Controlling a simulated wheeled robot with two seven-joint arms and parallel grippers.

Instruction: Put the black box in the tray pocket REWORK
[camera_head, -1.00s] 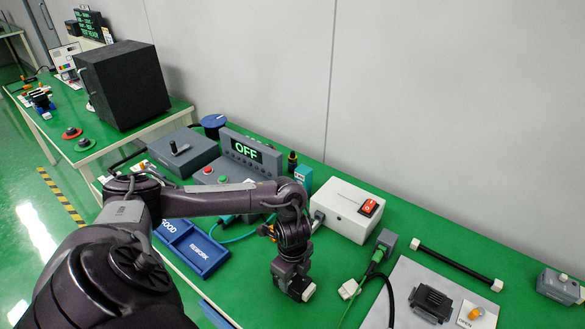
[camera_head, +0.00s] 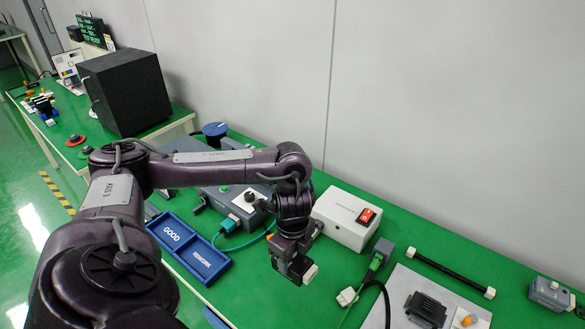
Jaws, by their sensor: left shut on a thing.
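A blue tray with white lettering stands left of my left gripper (camera_head: 293,271). Its pocket GOOD (camera_head: 173,235) is on the left and its pocket REWORK (camera_head: 203,263) on the right; REWORK looks empty. My left gripper points down over the green table, right of the tray and apart from it. It is shut on a small dark block, the black box (camera_head: 294,266), mostly hidden between the fingers. My right gripper is not in view.
A white box with a red switch (camera_head: 347,218) stands just behind and right of the gripper. My left arm covers part of the grey devices behind the tray.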

